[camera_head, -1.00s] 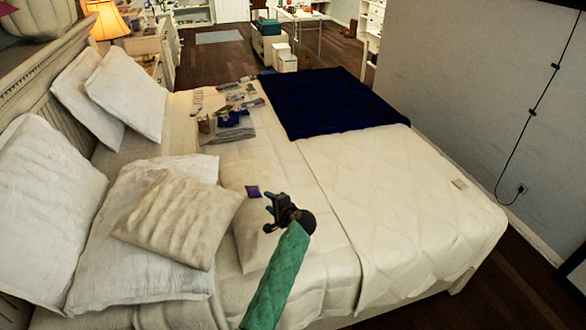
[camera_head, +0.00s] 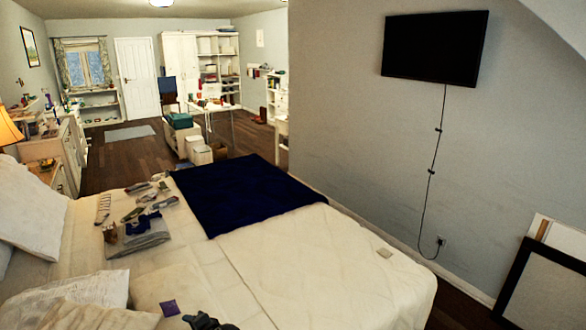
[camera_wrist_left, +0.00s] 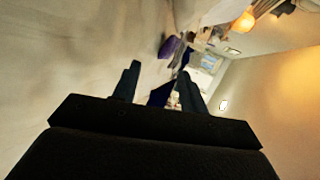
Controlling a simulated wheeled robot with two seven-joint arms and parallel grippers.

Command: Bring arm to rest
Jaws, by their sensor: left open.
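My left gripper (camera_head: 208,322) shows only in part at the bottom edge of the head view, above the white bed (camera_head: 320,262). Its arm is cut off by the picture edge. In the left wrist view the two dark fingers of the left gripper (camera_wrist_left: 157,74) stand apart with nothing held between them. A purple thing also shows beyond the fingers in the left wrist view (camera_wrist_left: 169,47). My right gripper is in neither view.
A dark blue blanket (camera_head: 240,190) covers the far end of the bed. Folded grey clothes (camera_head: 140,238) and several small garments lie left of it. Pillows (camera_head: 30,215) are at the left. A wall with a television (camera_head: 435,48) stands at the right.

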